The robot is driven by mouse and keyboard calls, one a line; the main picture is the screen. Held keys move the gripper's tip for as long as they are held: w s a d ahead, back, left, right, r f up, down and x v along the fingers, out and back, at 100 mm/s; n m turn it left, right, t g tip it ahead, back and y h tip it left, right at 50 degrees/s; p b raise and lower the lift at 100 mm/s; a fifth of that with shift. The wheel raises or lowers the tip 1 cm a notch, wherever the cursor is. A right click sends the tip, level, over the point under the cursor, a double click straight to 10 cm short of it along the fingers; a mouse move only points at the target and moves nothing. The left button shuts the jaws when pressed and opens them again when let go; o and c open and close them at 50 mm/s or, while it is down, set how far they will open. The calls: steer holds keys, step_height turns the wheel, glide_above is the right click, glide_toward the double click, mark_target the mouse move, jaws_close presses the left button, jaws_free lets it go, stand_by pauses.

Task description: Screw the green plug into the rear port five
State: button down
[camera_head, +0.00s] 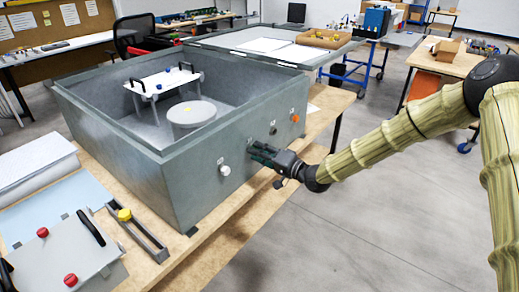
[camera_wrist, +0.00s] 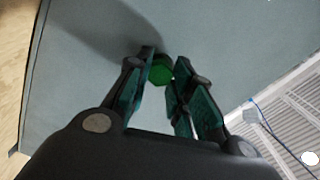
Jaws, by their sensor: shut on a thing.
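The green plug (camera_wrist: 161,71) shows in the wrist view between the fingertips of my gripper (camera_wrist: 163,73), against the grey wall. My gripper is shut on it. In the head view my gripper (camera_head: 255,152) is at the outer face of the large grey box (camera_head: 190,195), between a white plug (camera_head: 224,170) and a dark fitting (camera_head: 273,130). The green plug cannot be made out there. An orange plug (camera_head: 295,118) sits farther right on the same face. The port in front of the green plug is hidden, and I cannot tell how far the plug is in.
The open box stands on a wooden table (camera_head: 222,232) and holds a white bracket (camera_head: 163,80) and a round grey pedestal (camera_head: 192,112). A grey panel with red knobs (camera_head: 68,258) and a holder with a yellow knob (camera_head: 124,215) lie at left.

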steer(key=m+p, duration=0.1)
steer(key=m, duration=0.6)
steer(key=shift+w+r, duration=0.15)
steer(key=shift+m, duration=0.4)
steer(key=m, duration=0.5)
steer(key=shift+m, duration=0.4)
steer(key=c, duration=1.2)
jaws_free()
steer(key=v, duration=0.7)
steer(key=shift+f+p, duration=0.2)
steer(key=shift+p, duration=0.2)
